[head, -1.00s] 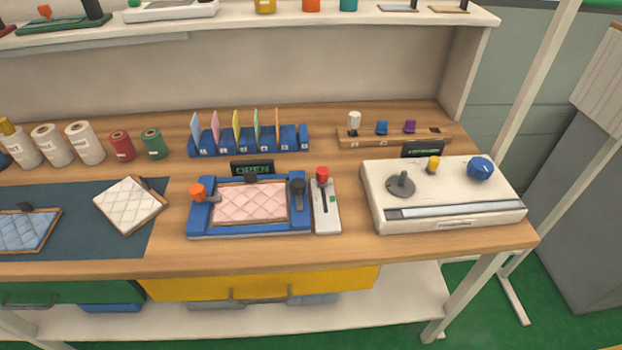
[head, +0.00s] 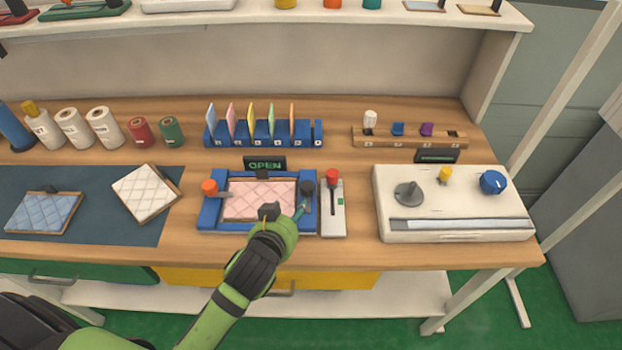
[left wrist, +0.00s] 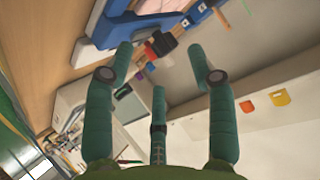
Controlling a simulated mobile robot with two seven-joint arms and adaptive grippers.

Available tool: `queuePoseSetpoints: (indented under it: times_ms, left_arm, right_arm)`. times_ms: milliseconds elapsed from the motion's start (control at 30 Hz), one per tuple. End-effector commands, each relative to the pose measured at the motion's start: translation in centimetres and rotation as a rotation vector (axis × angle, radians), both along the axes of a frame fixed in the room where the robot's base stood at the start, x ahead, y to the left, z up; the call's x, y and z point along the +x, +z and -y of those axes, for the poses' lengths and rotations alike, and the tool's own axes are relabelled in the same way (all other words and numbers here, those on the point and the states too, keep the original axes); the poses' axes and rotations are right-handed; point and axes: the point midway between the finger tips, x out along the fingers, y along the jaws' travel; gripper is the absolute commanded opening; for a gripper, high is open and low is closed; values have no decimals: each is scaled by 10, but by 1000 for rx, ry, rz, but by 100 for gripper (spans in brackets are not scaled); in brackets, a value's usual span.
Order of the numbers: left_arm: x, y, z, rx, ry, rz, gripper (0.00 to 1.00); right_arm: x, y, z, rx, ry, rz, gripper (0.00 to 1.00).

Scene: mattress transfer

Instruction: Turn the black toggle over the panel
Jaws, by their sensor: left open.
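The black toggle (head: 307,188) stands at the right side of a blue frame (head: 210,214) around a pink quilted panel (head: 258,196). An orange-knobbed toggle (head: 209,187) stands at the frame's left side. My left gripper (head: 290,211) is over the frame's front right part, close to the black toggle. My arm hides part of the frame's front edge. My right gripper is not in view.
A white switch box with a red-knobbed lever (head: 332,175) stands just right of the frame. Behind is an OPEN sign (head: 265,164) and a blue card rack (head: 262,141). A white machine (head: 455,225) stands further right. A white quilted pad (head: 145,194) lies left.

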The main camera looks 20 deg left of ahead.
Motion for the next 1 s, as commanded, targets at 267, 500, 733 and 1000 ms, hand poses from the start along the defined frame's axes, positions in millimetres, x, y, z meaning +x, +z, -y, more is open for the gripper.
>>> queuePoseSetpoints:
  times_ms: [267,500,733,1000]
  left_arm:
    - [94,145,98,111,-339,679,56]
    - [70,203,234,311,-1024,1104,56]
    - [44,116,262,660,-1800,932,56]
    - [91,39,103,1088,-2227,-1,56]
  right_arm:
    - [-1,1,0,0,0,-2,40]
    - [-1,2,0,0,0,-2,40]
    - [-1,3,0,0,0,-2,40]
    - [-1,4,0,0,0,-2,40]
